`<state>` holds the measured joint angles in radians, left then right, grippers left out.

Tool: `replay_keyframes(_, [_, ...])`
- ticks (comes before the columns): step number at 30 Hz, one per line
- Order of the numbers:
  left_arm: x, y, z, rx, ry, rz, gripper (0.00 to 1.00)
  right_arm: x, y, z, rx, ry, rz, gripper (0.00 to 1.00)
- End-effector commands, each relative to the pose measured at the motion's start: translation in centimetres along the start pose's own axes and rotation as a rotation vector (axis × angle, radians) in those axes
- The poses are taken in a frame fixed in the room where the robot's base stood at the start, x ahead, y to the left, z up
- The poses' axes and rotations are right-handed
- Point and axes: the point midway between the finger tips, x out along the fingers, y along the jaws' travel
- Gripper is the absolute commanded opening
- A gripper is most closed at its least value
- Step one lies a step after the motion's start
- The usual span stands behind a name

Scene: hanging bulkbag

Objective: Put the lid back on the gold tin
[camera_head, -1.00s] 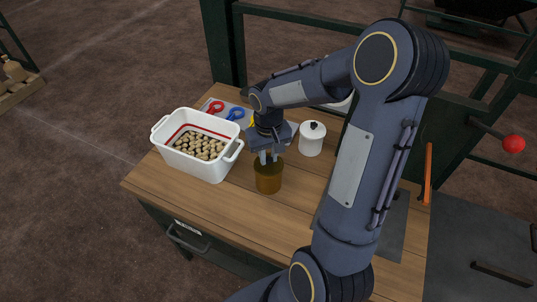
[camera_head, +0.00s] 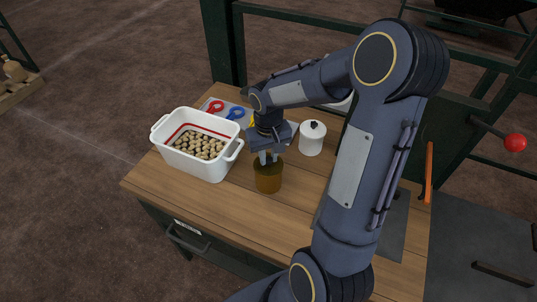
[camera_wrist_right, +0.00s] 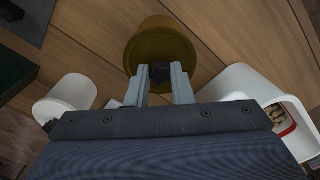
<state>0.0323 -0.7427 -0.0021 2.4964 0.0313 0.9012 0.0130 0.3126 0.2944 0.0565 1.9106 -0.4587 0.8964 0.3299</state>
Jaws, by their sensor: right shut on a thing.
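The gold tin (camera_head: 268,180) stands upright on the wooden bench top, right of the white tub. Its gold lid (camera_wrist_right: 147,50) is at the tin's mouth, seen from above in the right wrist view. I cannot tell whether the lid is fully seated or a hair above the rim. My right gripper (camera_head: 268,159) points down over the tin. In the right wrist view its fingers (camera_wrist_right: 162,75) are shut on the lid's dark knob (camera_wrist_right: 160,71). My left gripper is in neither view.
A white tub (camera_head: 188,163) of pale round pieces stands close left of the tin. A white canister (camera_head: 311,141) with a dark knob stands right behind it. Red (camera_head: 215,107) and blue (camera_head: 235,114) items lie behind the tub. The front of the bench (camera_head: 235,215) is clear.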

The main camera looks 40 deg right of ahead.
Motion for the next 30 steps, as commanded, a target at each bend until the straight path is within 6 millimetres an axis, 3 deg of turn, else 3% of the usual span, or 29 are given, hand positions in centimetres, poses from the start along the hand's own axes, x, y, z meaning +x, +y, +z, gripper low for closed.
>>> replay_keyframes(11, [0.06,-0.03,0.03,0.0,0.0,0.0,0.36,0.02,0.01,-0.01,0.0,0.0,0.0,0.0])
replay_keyframes(12, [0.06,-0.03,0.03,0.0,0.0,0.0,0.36,0.02,0.01,-0.01,0.0,0.0,0.0,0.24])
replay_keyframes(17, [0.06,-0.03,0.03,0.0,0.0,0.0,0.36,0.02,0.02,-0.01,0.0,0.0,0.0,0.45])
replay_keyframes(23, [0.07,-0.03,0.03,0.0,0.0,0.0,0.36,0.02,0.01,-0.01,0.0,0.0,0.0,0.46])
replay_keyframes(28, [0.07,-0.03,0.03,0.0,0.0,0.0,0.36,0.03,0.01,0.0,0.0,0.0,0.0,0.68])
replay_keyframes(30, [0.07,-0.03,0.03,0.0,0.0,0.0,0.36,0.03,0.01,0.0,0.0,0.0,0.0,0.68])
